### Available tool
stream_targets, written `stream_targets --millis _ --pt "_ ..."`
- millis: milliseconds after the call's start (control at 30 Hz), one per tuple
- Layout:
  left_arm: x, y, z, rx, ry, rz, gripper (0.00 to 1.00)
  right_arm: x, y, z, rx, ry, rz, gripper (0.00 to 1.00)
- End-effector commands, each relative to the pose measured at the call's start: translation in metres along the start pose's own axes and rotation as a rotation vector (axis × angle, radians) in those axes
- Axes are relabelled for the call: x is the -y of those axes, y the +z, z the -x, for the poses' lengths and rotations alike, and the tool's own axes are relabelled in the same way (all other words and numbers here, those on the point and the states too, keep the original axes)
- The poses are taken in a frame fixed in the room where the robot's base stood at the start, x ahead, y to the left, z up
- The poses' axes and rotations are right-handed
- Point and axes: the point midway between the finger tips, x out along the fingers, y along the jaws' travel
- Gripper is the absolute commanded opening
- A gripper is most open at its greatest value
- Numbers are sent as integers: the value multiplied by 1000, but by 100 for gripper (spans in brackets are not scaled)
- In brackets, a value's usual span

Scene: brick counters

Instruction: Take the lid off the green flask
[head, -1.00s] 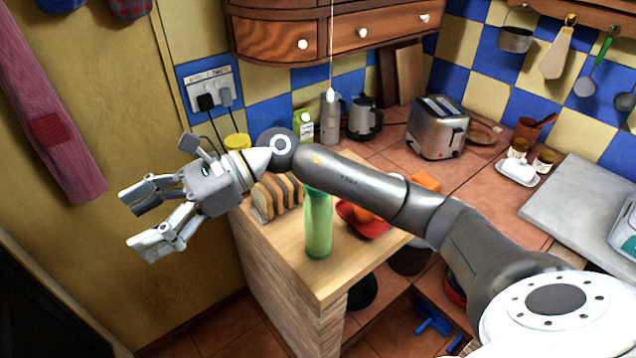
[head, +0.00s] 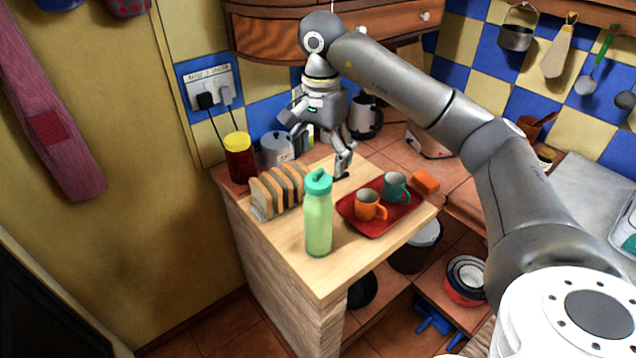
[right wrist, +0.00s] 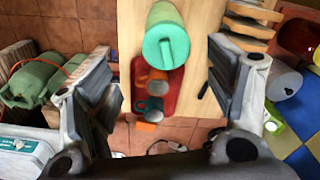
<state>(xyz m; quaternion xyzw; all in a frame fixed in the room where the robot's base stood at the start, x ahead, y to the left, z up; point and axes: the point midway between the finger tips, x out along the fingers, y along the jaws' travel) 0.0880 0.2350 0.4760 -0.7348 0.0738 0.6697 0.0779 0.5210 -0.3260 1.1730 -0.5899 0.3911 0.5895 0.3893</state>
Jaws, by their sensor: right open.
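The green flask (head: 318,225) stands upright near the front of the wooden counter end, with its teal-green lid (head: 318,182) on top. In the right wrist view the flask (right wrist: 164,14) and its round lid (right wrist: 167,45) show at the top, in the gap between the fingers and beyond them. My right gripper (head: 318,146) is open and empty. It points downward above the back of the wooden top, behind the flask and apart from it. Its open fingers also show in the right wrist view (right wrist: 165,88). My left gripper is not in view.
A toast rack with bread slices (head: 277,190) stands close to the flask's left. A red tray (head: 378,226) with an orange mug (head: 369,206) and a teal mug (head: 395,187) lies to its right. A yellow-lidded jar (head: 238,160) stands behind. The wooden top's front corner is clear.

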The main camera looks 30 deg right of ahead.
Motion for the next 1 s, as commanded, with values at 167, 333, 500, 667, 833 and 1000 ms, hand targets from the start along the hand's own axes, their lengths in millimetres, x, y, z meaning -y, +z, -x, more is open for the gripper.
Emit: stream_targets --millis 167,333,500,667,833,1000 --pt "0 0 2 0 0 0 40 0 0 -17 1 0 1 77" --pt "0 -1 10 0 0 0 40 2 0 -26 2 2 1 77" --pt "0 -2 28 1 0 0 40 8 -1 -49 4 4 2 77" --pt "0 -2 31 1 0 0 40 8 -2 -68 2 1 2 77" --pt "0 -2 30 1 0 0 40 8 -2 -72 1 -2 1 77" --pt "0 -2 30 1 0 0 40 8 -2 -72 1 -1 1 68"
